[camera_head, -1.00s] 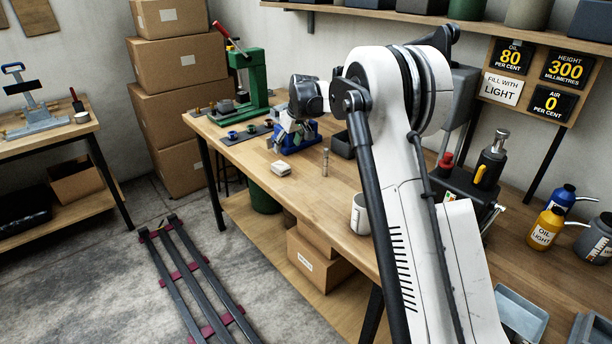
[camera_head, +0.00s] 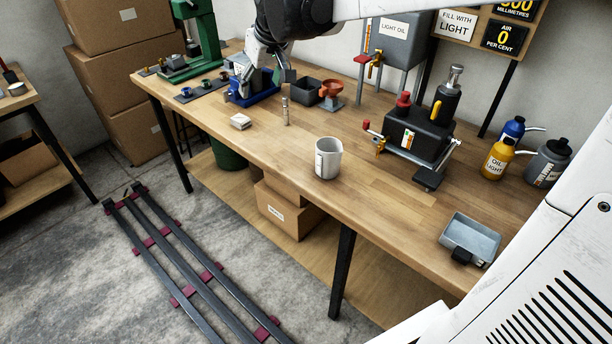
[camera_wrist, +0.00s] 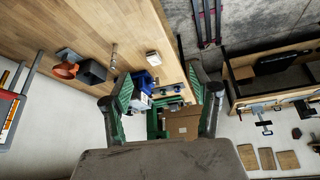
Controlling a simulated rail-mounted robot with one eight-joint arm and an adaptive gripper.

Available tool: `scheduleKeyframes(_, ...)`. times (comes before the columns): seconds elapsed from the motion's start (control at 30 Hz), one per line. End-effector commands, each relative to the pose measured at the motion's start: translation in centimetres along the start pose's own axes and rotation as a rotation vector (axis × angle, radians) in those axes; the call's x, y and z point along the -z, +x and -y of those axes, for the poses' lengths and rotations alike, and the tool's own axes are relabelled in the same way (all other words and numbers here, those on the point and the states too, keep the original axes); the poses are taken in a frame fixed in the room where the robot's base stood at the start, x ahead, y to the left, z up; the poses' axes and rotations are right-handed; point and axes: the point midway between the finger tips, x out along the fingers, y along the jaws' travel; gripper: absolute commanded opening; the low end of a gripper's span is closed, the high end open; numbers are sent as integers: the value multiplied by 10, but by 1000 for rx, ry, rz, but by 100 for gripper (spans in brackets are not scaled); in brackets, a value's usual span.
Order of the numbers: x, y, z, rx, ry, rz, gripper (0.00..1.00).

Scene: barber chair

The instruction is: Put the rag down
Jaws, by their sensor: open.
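A small off-white folded pad (camera_head: 240,121), which looks like the rag, lies flat on the wooden bench (camera_head: 385,190) near its front edge. It also shows in the wrist view (camera_wrist: 153,58), clear of both fingers. My gripper (camera_head: 270,72) is above the far part of the bench, over the blue fixture (camera_head: 250,92), and hides part of it. In the wrist view my gripper (camera_wrist: 160,88) has its two fingers wide apart. Nothing is held between them; the blue fixture and a green press show in the gap beyond.
A slim metal pin (camera_head: 285,112) stands right of the pad. The green press (camera_head: 198,40) stands at the far end. Bench around the pad is mostly clear.

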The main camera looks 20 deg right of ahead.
Motion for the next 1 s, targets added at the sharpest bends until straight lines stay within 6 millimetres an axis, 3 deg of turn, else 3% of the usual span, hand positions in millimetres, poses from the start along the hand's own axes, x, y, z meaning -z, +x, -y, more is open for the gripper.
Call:
scheduleKeyframes(0.2, -66, -38, 16, -21, 41, -27, 58)
scheduleKeyframes(0.43, -138, -61, 32, -40, 86, -58, 58)
scheduleKeyframes(0.8, -247, -65, 50, -66, 151, -107, 58)
scheduleKeyframes(1.0, -273, -61, 54, -72, 166, -119, 58)
